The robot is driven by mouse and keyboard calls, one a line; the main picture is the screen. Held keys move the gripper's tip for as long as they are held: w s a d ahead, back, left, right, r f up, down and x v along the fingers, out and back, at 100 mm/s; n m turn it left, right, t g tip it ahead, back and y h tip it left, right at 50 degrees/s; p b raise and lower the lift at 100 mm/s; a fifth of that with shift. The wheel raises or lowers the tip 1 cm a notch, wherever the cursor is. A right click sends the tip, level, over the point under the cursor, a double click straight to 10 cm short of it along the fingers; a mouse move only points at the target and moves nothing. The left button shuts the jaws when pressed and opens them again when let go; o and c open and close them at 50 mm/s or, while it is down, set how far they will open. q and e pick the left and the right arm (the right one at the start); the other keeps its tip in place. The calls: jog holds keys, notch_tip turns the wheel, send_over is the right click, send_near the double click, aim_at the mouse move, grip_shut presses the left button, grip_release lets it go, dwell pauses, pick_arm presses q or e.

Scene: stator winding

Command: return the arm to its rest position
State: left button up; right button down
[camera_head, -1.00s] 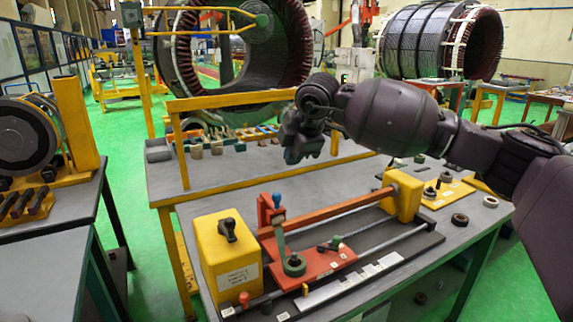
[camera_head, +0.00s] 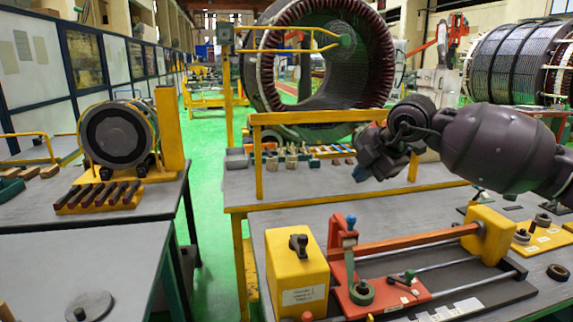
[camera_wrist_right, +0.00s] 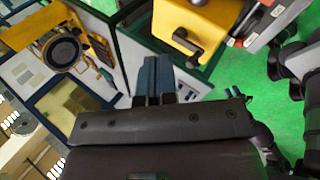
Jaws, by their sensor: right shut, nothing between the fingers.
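My right arm comes in from the right in the head view, dark purple-grey. Its gripper (camera_head: 362,174) hangs in the air above the far part of the middle workbench, apart from everything on it. In the right wrist view the blue-grey fingers (camera_wrist_right: 155,80) lie together, shut and empty. My left gripper and arm do not show in either view.
A yellow and red winding fixture (camera_head: 390,290) stands on the middle bench, below the arm. Small parts (camera_head: 290,158) line the bench's back. On the left bench stands a round stator (camera_head: 115,135) in a yellow stand. Green floor (camera_head: 212,215) runs between the benches.

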jog(key=s+a+r+n+y, duration=0.3)
jog(key=a+r+n+y, duration=0.1)
jog(key=a+y, duration=0.35)
jog(key=s+a+r+n+y, duration=0.35)
jog(key=a+r+y, duration=0.2)
jog(key=y, duration=0.25)
jog(key=s+d+f+m+t+h, duration=0.1)
jog(key=d+f+m+t+h, duration=0.35)
jog(key=f+m, duration=0.35)
jog(key=d+f+m+t+h, duration=0.45)
jog(key=f+m, duration=0.25)
jog(key=f, duration=0.4)
jog(key=s+d+f+m+t+h, duration=0.1)
jog(key=d+f+m+t+h, duration=0.2)
jog(key=d+f+m+h, duration=0.35)
jog(key=s+d+f+m+g+h, duration=0.2)
jog(key=s+d+f+m+g, duration=0.1)
jog(key=s+f, duration=1)
jog(key=s+d+f+m+g+h, duration=0.2)
jog(key=s+f+m, duration=0.4)
jog(key=s+f, duration=0.7)
notch_tip(320, 180, down, 3)
jog(key=shift+s+d+f+g, duration=0.1)
jog(key=shift+s+d+g, duration=0.4)
jog(key=shift+d, duration=0.75)
